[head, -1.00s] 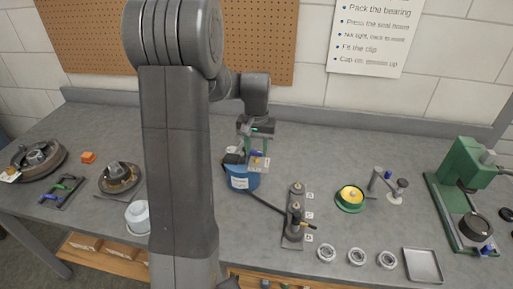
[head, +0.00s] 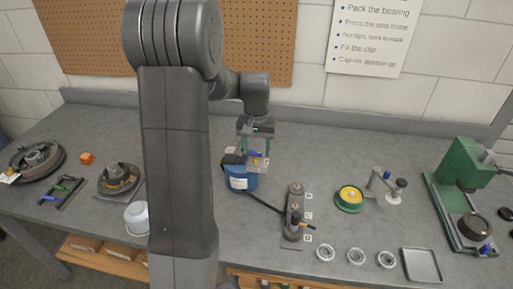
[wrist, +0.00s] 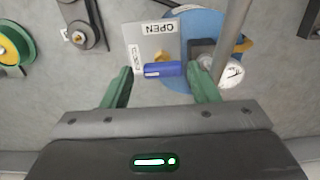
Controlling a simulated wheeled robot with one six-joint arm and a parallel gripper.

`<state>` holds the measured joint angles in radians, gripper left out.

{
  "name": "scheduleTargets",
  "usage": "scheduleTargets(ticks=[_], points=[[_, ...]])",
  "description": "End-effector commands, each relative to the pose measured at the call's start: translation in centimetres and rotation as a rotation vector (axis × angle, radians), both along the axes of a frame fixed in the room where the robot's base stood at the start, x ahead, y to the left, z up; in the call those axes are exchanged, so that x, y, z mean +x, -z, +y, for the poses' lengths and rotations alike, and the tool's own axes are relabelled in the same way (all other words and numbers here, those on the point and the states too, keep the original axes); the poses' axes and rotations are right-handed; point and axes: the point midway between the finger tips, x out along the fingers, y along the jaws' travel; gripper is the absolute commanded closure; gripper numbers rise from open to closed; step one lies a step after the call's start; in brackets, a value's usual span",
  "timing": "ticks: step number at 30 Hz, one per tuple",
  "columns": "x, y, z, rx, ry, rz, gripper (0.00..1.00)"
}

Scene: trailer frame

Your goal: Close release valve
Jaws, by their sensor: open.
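The release valve is a small light plate (wrist: 143,35) labelled OPEN at its top and apparently CLOSED at its left side. A blue lever handle (wrist: 165,69) lies crosswise at the plate's lower edge, with a yellow part just above it. The valve sits at a blue round drum (head: 241,182), which also shows in the wrist view (wrist: 205,20). My gripper (wrist: 160,82) is open, its green fingers either side of the blue handle. I cannot tell whether either finger touches it. In the head view my gripper (head: 257,148) is above the drum.
A round gauge (wrist: 230,73) and a grey rod stand close to the right finger. A green-yellow dish (head: 350,198) and a green press (head: 460,190) stand further right.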

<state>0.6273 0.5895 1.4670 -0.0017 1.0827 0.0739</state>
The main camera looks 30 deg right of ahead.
Motion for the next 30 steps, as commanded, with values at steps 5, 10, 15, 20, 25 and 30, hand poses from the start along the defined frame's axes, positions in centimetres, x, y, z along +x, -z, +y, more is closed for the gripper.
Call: scheduleTargets(ticks=[5, 10, 15, 20, 25, 30], points=[[0.1, 0.1, 0.2, 0.004, -0.001, 0.000, 0.40], [0.1, -0.1, 0.3, 0.005, -0.002, 0.001, 0.40], [0.1, -1.3, 0.5, 0.004, -0.003, -0.002, 0.40], [0.2, -3.2, 0.8, 0.003, -0.005, -0.003, 0.40], [0.1, -5.6, 1.3, 0.002, -0.007, -0.003, 0.40], [0.1, -7.5, 1.7, 0.002, -0.008, -0.003, 0.40]])
